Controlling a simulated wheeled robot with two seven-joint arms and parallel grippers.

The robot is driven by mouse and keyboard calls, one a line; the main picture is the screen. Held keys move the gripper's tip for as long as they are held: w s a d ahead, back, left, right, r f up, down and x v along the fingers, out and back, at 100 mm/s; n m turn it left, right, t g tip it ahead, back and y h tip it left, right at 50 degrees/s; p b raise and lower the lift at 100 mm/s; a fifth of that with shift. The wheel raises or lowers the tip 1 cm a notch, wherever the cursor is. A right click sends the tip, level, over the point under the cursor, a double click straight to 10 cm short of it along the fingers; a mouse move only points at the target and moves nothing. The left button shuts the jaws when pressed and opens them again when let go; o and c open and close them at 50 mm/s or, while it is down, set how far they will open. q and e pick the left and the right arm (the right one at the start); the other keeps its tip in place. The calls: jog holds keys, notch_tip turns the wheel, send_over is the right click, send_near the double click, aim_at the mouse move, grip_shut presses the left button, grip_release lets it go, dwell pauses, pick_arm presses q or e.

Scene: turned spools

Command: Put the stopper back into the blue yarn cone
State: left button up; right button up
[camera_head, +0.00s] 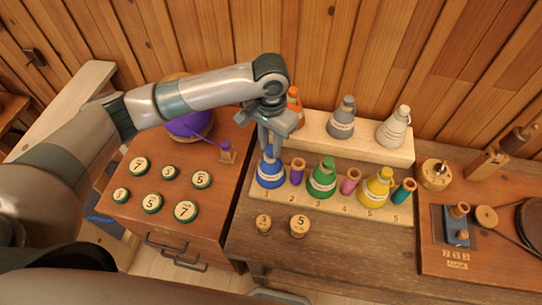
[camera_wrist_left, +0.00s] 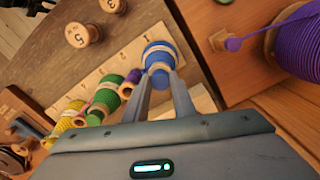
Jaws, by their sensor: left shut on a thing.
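The blue yarn cone (camera_head: 270,173) stands upright in the board's slot marked 1, with a pale label band. In the left wrist view the blue cone (camera_wrist_left: 158,52) shows just beyond my fingertips. My left gripper (camera_head: 269,148) points down right over the cone's top. In the wrist view the left gripper (camera_wrist_left: 162,78) is shut on the stopper, which is mostly hidden between the fingers at the cone's tip. I cannot tell how deep the stopper sits in the cone. My right gripper is not in view.
The numbered board (camera_head: 333,203) also holds a green cone (camera_head: 322,180), a yellow cone (camera_head: 377,190) and small spools. Orange, grey and white cones stand on a raised shelf (camera_head: 362,152) behind. A purple spool (camera_head: 190,122) stands left.

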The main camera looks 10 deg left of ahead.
pick_arm(q)
jog(key=shift+f, duration=0.3)
jog(key=o, duration=1.5)
jog(key=shift+r+p, duration=0.55)
jog(key=shift+p, duration=0.1)
notch_tip(320, 180, up, 4)
jog(key=p, duration=0.5)
notch_tip(320, 180, up, 2)
jog(key=shift+r+p, duration=0.1)
jog(key=shift+p, duration=0.65)
jog(key=shift+r, duration=0.85)
